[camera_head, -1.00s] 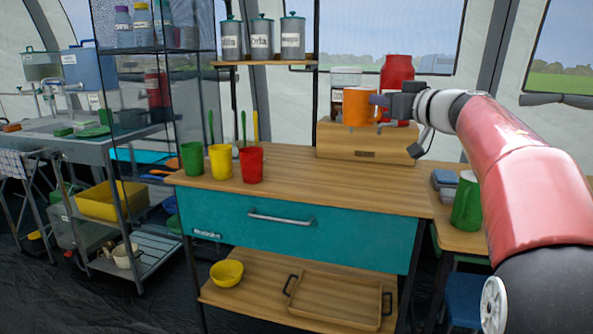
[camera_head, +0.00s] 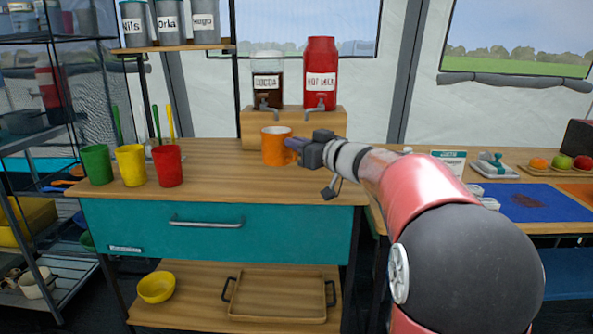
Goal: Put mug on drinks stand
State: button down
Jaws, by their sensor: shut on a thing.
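An orange mug (camera_head: 276,146) is upright, just in front of a wooden stand (camera_head: 335,122). My gripper (camera_head: 293,146) reaches in from the right and is shut on the mug at its right side, where the handle would be; the jaws hide the handle. I cannot tell whether the mug's base touches the wooden counter (camera_head: 222,190) or hangs just above it. On the stand are a cocoa dispenser (camera_head: 267,84) and a red hot milk dispenser (camera_head: 320,75), each with a tap at its lower front.
Green (camera_head: 96,165), yellow (camera_head: 131,165) and red (camera_head: 168,166) cups stand at the counter's left. Canisters (camera_head: 168,22) sit on a shelf above. A yellow bowl (camera_head: 156,287) and a wooden tray (camera_head: 278,297) lie below. The counter's front middle is clear.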

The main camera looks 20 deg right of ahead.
aim_at(287, 162)
jog(key=shift+f+b, duration=0.55)
jog(key=shift+f, duration=2.25)
jog(key=shift+f, duration=0.15)
jog(key=c, duration=1.5)
grip_release()
